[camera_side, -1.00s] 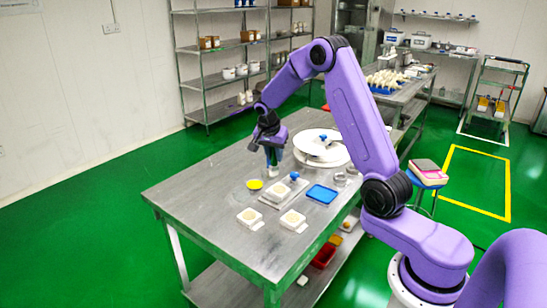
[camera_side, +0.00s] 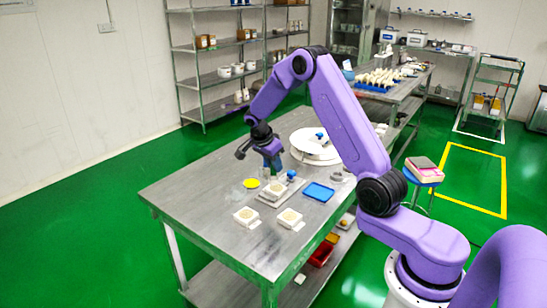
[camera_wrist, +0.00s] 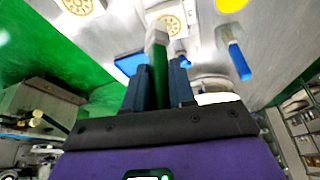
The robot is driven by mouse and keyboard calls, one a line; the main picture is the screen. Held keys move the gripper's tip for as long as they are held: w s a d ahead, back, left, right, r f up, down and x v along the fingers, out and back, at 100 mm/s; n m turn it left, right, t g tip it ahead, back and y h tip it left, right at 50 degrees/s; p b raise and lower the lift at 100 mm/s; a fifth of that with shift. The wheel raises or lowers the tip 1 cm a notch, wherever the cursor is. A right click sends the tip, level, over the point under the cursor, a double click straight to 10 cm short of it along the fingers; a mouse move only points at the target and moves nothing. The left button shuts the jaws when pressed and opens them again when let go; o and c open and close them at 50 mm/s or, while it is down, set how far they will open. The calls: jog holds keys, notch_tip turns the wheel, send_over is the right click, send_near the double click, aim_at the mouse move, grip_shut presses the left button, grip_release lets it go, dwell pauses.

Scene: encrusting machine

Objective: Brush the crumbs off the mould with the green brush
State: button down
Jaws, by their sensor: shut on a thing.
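The green brush (camera_wrist: 158,88) stands between the blue fingers of my gripper (camera_wrist: 160,82), which is shut on its handle. Its pale head (camera_wrist: 157,38) points away from the fingers. In the side view my gripper (camera_side: 274,162) is low over the table, just above the mould (camera_side: 276,188), a square white block on a grey plate. The mould's round patterned face (camera_wrist: 172,20) shows beyond the brush head in the wrist view. I cannot tell whether the bristles touch it. Crumbs are too small to make out.
Two more white moulds, the left one (camera_side: 246,216) and the right one (camera_side: 289,219), sit nearer the table's front. A yellow disc (camera_side: 251,184) lies left, a blue tray (camera_side: 319,192) right. A round white turntable (camera_side: 315,147) stands behind. The table's left part is clear.

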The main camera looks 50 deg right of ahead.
aim_at(273, 175)
jog(key=shift+f, duration=0.85)
jog(key=shift+x, duration=1.3)
jog(key=shift+w+d, duration=0.1)
jog(key=shift+d, duration=1.4)
jog(key=shift+a, duration=2.05)
jog(key=shift+r, duration=4.05)
